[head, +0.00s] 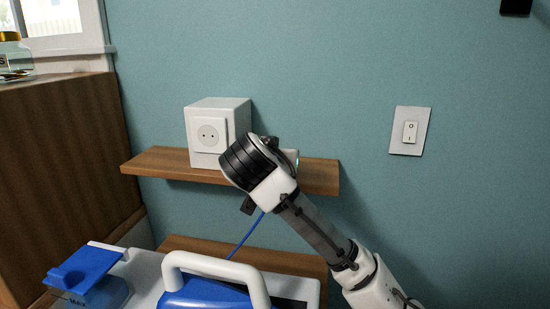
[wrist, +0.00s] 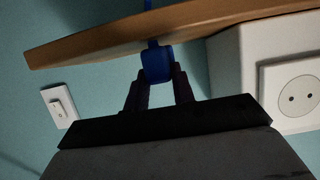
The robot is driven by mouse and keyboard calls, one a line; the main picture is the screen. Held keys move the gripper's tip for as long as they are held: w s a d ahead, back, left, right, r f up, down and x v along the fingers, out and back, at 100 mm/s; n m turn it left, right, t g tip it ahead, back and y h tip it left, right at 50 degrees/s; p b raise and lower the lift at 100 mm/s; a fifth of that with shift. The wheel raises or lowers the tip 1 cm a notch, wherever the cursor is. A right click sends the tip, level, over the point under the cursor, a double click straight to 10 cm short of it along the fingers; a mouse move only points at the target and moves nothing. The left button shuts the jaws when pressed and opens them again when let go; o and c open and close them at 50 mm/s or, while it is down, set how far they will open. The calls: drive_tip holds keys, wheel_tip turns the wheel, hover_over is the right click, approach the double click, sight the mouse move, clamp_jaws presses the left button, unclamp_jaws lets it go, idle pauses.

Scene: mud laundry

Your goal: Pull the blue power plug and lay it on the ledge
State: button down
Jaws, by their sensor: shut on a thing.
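The blue power plug (wrist: 157,62) shows in the wrist view between the two dark fingers of my gripper (wrist: 158,76), which is shut on it. Its blue cord (head: 246,235) hangs below my wrist in the head view. The wooden ledge (head: 160,163) is on the wall; in the wrist view, which looks turned over, it runs across the top (wrist: 90,50), right behind the plug. I cannot tell whether the plug touches it. The socket (head: 208,134) on a white box has both holes bare. In the head view my wrist hides the fingers and plug.
The white box (head: 238,122) stands on the ledge, left of my gripper. A light switch (head: 410,131) is on the wall to the right. A blue and white appliance (head: 215,287) with a handle is below. A wooden cabinet (head: 60,150) is at the left.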

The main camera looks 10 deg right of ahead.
drive_tip(key=c, duration=1.1)
unclamp_jaws()
drive_tip(key=b+v, duration=0.1)
drive_tip(key=v, duration=1.3)
